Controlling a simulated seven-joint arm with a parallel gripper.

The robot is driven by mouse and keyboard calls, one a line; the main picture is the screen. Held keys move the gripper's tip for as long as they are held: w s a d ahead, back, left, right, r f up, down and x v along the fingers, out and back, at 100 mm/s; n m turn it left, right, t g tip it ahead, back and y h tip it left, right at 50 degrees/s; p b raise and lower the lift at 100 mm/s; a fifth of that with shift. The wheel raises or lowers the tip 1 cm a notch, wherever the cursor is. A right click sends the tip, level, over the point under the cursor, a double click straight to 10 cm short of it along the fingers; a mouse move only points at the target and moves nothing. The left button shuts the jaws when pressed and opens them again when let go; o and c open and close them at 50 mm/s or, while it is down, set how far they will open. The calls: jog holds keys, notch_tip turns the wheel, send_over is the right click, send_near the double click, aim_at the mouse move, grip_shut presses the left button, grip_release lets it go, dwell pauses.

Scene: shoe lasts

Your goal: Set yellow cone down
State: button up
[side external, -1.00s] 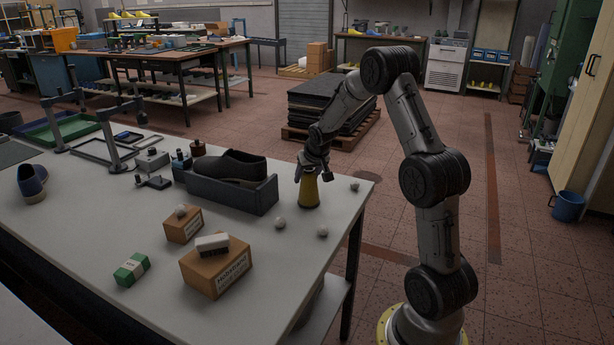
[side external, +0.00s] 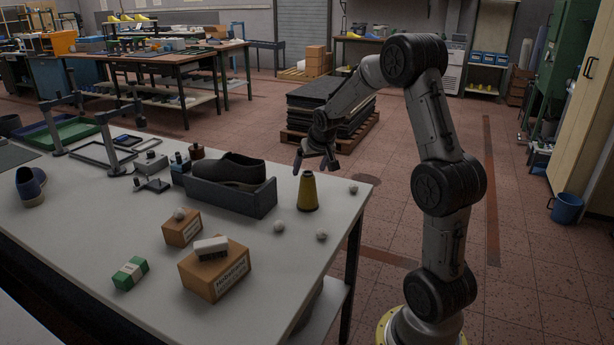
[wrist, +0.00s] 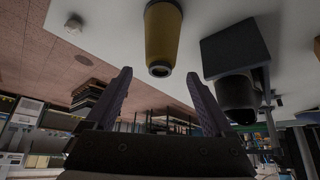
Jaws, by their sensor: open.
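The yellow cone (side external: 308,192) stands upright on the white table near its right end, with its narrow end up. It also shows in the wrist view (wrist: 162,38), ahead of the fingers and apart from them. My gripper (side external: 316,166) is above and behind the cone, tilted, with its fingers apart and nothing between them. In the wrist view my gripper (wrist: 155,95) shows its two fingers spread wide.
A grey tray (side external: 232,200) holding a dark shoe (side external: 229,168) is left of the cone. Several small grey balls (side external: 279,227) lie around it. Cardboard boxes (side external: 214,272) stand nearer the front. A stack of dark sheets (side external: 345,113) on a pallet is behind.

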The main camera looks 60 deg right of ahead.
jog(key=s+a+r+n+y, duration=0.1)
jog(key=s+a+r, duration=0.2)
jog(key=a, duration=0.4)
jog(key=s+a+r+n+t, duration=0.1)
jog(key=s+a+r+n, duration=0.1)
jog(key=a+r, duration=0.3)
jog(key=s+a+r+n+y, duration=0.1)
jog(key=s+a+r, duration=0.15)
jog(key=a, duration=0.55)
jog(key=s+a+f+n+y, duration=0.2)
jog(key=s+a+n, duration=0.3)
jog(key=s+a, duration=0.7)
jog(key=s, duration=0.2)
jog(key=shift+s+y, duration=0.3)
jog(key=shift+s, duration=0.05)
